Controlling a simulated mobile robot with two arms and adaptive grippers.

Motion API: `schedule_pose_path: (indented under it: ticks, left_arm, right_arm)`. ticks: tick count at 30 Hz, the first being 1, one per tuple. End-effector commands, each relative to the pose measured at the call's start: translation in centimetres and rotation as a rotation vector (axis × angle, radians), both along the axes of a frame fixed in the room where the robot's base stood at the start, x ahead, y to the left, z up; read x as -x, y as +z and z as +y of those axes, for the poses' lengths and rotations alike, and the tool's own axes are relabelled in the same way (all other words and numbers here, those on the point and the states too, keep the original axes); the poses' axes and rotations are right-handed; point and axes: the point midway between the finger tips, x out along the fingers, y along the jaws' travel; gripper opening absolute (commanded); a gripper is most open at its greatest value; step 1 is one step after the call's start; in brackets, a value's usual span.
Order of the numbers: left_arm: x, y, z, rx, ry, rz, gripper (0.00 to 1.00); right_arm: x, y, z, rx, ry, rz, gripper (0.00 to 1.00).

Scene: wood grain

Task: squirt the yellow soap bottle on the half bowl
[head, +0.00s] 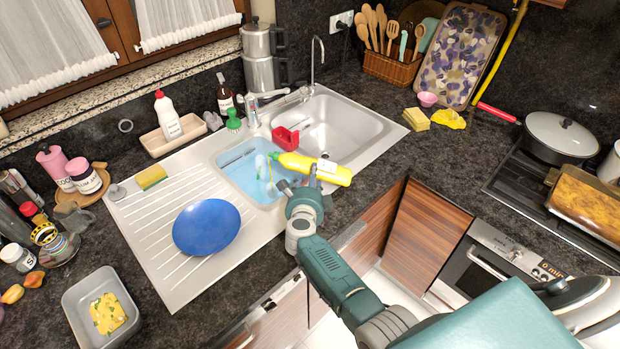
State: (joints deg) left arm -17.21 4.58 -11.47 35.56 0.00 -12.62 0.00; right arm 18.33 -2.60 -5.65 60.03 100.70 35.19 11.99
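The yellow soap bottle (338,176) lies nearly horizontal in the air near the front of the sink, its narrow end pointing left over the smaller basin. My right gripper (304,180) is around the bottle's middle and looks shut on it; part of the grip is hidden. The smaller sink basin (226,158), the half bowl, holds blue water with some items in it that are hard to make out. A blue round bowl or plate (206,227) lies on the ribbed drainboard. My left gripper is not in view.
A red caddy (286,139) sits at the divider beside the larger basin (345,125). The tap (318,65), a green brush (233,120) and a white bottle (166,115) stand behind. A yellow sponge (151,177) lies on the drainboard.

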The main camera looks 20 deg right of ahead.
Motion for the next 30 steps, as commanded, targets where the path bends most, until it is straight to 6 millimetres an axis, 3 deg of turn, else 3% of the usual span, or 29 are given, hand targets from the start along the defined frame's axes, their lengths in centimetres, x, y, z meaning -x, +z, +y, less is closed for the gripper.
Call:
schedule_pose_path:
  ticks: [7, 14, 24, 30]
  left_arm:
    - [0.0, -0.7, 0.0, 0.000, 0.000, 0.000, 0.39]
    - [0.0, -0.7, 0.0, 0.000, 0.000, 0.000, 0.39]
    - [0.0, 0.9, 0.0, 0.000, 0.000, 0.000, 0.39]
    - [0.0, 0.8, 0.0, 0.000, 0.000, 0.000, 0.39]
  right_arm:
    - [0.0, -1.7, -0.2, 0.121, -0.001, 0.076, 0.00]
    - [0.1, -1.9, -0.3, 0.149, 0.001, 0.093, 0.00]
    - [-0.3, 1.8, 0.5, -0.106, -0.002, -0.077, 0.00]
    - [-0.5, 2.2, 0.7, -0.149, -0.001, -0.106, 0.00]
